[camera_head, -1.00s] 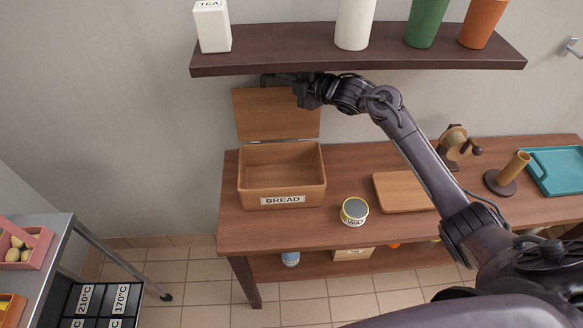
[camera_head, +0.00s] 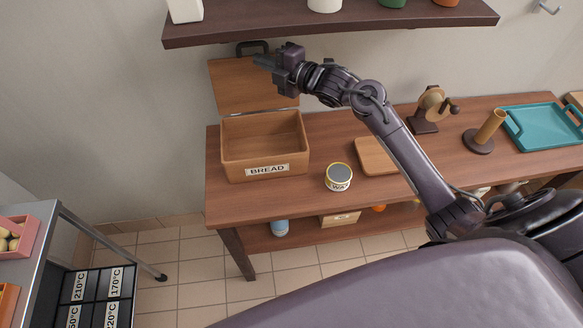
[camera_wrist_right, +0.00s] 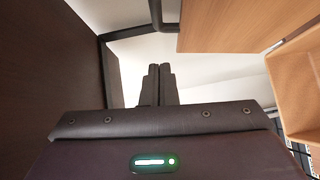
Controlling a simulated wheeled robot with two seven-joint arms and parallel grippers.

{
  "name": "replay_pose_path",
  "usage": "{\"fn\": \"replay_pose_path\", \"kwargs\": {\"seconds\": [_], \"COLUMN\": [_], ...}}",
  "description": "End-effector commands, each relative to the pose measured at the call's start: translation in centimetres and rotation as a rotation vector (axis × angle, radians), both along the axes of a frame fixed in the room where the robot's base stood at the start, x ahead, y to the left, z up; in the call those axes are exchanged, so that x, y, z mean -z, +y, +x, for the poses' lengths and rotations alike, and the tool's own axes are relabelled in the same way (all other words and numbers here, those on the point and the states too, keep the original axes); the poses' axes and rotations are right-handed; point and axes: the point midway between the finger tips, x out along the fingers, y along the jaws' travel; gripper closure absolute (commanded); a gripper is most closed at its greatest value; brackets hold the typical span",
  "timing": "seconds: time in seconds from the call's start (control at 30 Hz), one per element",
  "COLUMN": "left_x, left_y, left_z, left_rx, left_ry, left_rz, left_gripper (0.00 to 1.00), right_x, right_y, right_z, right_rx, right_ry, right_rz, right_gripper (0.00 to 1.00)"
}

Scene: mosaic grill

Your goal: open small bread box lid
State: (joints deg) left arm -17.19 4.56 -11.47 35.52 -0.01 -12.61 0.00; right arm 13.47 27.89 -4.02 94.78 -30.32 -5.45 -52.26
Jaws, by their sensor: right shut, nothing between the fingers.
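The bread box (camera_head: 264,156) is a wooden box labelled BREAD on the table. Its lid (camera_head: 238,88) stands raised behind the box, hinged at the box's back edge, with a dark handle (camera_head: 252,47) at its top. The box is open and looks empty. My right gripper (camera_head: 262,61) is shut and empty, just in front of the lid's upper part near the handle; I cannot tell whether it touches. In the right wrist view the closed fingers (camera_wrist_right: 158,84) show, with the lid (camera_wrist_right: 230,25) to their right and the box (camera_wrist_right: 297,85) at the right edge. My left gripper is not in view.
A dark shelf (camera_head: 330,29) with canisters hangs above the gripper. A tin (camera_head: 339,177) and a cutting board (camera_head: 378,155) are on the table (camera_head: 330,203). A grinder (camera_head: 430,108), a holder (camera_head: 484,133) and a teal tray (camera_head: 543,128) are at right.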

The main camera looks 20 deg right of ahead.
Motion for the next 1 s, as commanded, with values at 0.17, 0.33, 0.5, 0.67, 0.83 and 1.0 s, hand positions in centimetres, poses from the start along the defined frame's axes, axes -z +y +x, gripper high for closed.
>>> {"fn": "replay_pose_path", "kwargs": {"seconds": [0.17,0.33,0.5,0.67,0.83,1.0], "left_x": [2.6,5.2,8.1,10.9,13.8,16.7], "left_y": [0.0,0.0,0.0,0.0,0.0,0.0], "left_z": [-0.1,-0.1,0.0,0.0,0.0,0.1], "left_rx": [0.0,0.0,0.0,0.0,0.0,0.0], "left_ry": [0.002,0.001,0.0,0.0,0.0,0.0], "left_rz": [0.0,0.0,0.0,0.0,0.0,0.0], "left_gripper": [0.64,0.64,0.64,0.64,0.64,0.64], "right_x": [2.0,3.7,5.7,7.7,10.0,12.5], "right_y": [1.0,1.8,2.5,3.0,3.5,3.9], "right_z": [-3.3,-6.1,-8.8,-10.7,-12.5,-13.8], "right_rx": [-0.001,0.002,0.003,0.003,0.003,0.004], "right_ry": [-0.155,-0.307,-0.459,-0.592,-0.725,-0.85], "right_rz": [-0.04,-0.082,-0.127,-0.165,-0.203,-0.242], "right_gripper": [1.0,1.0,1.0,1.0,1.0,1.0]}}
